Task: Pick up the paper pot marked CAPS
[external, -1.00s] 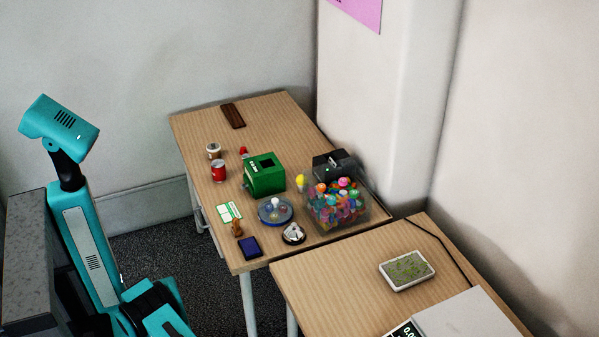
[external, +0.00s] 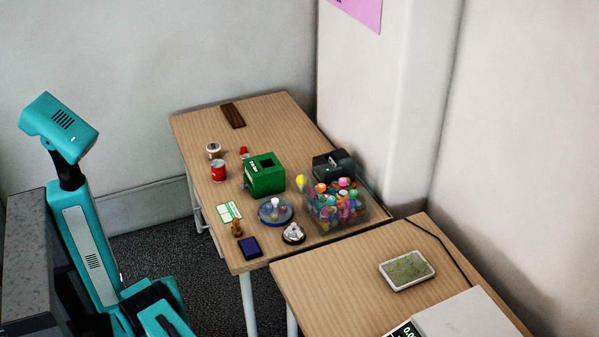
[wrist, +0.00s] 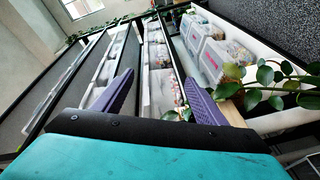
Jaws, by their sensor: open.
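A small pale pot with a brown top (external: 214,151) stands on the far wooden table in the external view, just behind a red can (external: 219,171). It may be the paper pot, but no CAPS lettering can be read at this size. My gripper (wrist: 156,95) shows in the wrist view with two purple fingers wide apart and nothing between them. The wrist camera looks toward shelving, and no pot can be made out there. In the external view my arm is at the lower left, away from the table, and its fingers are out of sight.
The table (external: 262,118) also holds a green box (external: 265,178), a clear bin of colourful items (external: 337,207), a blue round dish (external: 276,215) and a dark blue pad (external: 249,246). The wrist view shows shelves with boxes (wrist: 218,58) and a leafy plant (wrist: 270,85).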

